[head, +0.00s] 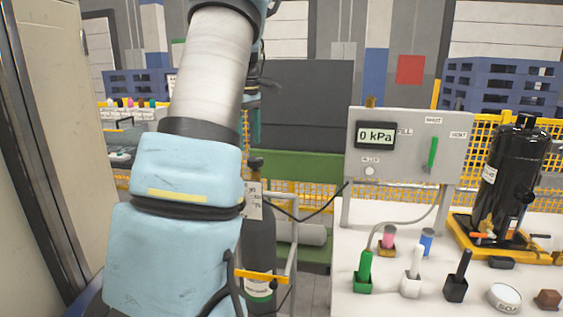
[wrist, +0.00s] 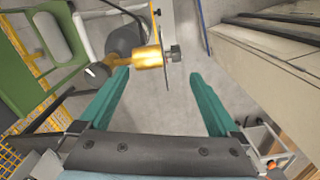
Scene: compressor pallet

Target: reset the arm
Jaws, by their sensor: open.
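My arm rises at the left of the head view, with pale blue covers and a white link. My gripper (wrist: 160,92) shows in the wrist view with two teal fingers spread apart. Nothing is between the fingers. Beyond the left finger is a brass valve fitting (wrist: 148,58) with a dark knob; I cannot tell whether the finger touches it. In the head view the fingers are mostly hidden behind my arm.
A dark gas cylinder (head: 259,240) stands right beside my arm. The grey panel (head: 408,180) reads 0 kPa. A white table (head: 390,300) holds several small items and a black compressor (head: 508,180) on a yellow base. A tall beige cabinet (head: 60,130) is close at left.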

